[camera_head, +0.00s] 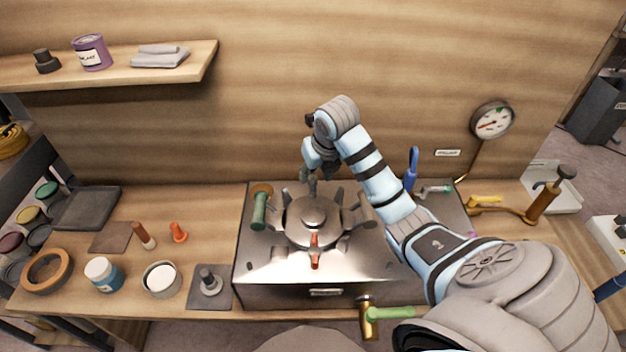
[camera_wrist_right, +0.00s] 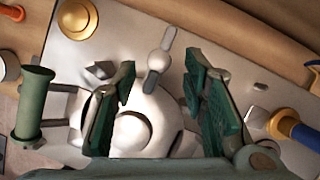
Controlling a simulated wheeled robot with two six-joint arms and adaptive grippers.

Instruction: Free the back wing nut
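The back wing nut (camera_wrist_right: 160,62) is a pale round hub with grey wings behind the domed metal housing (camera_head: 312,216). In the wrist view its wings run roughly up and down the picture. My right gripper (camera_head: 311,182) is over the back of the dome, pointing down. In the wrist view my right gripper (camera_wrist_right: 160,70) has its green-padded fingers apart, one on each side of the nut, with visible gaps. I cannot tell its exact height above the nut. A red wing nut (camera_head: 315,250) is at the dome's front. My left gripper is not in view.
A green handle (camera_head: 259,210) stands left of the dome and a blue handle (camera_head: 411,170) to its right. A brass fitting with a green handle (camera_head: 390,313) is at the front. Small jars, including a blue one (camera_head: 103,274), stand on the left bench. The wooden wall rises behind.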

